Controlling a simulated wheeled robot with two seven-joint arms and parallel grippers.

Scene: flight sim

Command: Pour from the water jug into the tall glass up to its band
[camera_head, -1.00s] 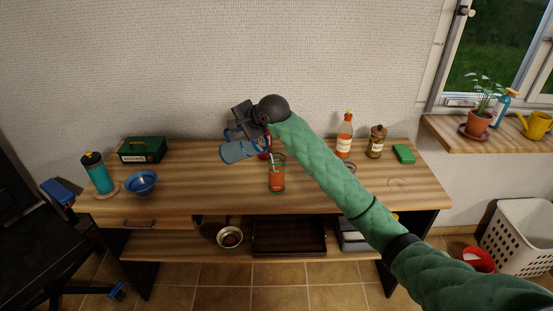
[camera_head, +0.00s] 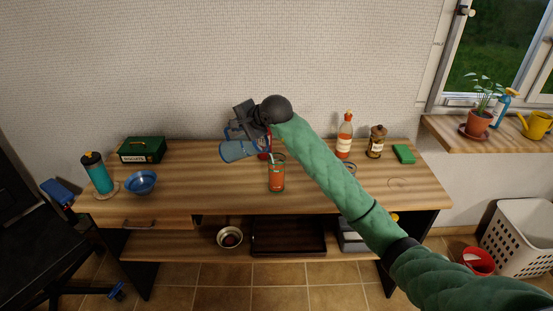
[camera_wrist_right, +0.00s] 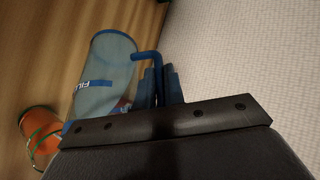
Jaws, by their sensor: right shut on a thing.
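My right gripper (camera_head: 246,129) is shut on the handle of the water jug (camera_head: 238,151) and holds it tilted above the table. The jug is translucent blue with a blue label, and also shows in the right wrist view (camera_wrist_right: 105,70). The tall glass (camera_head: 276,176) stands upright on the table just right of and below the jug. It looks orange with green rings; it shows at the lower left of the wrist view (camera_wrist_right: 40,122). A thin pale line shows near the glass's mouth; I cannot tell whether it is water. My left gripper is out of view.
A sauce bottle (camera_head: 345,136), a brown jar (camera_head: 376,142) and a green block (camera_head: 403,154) stand right. Bare tabletop lies between bowl and glass.

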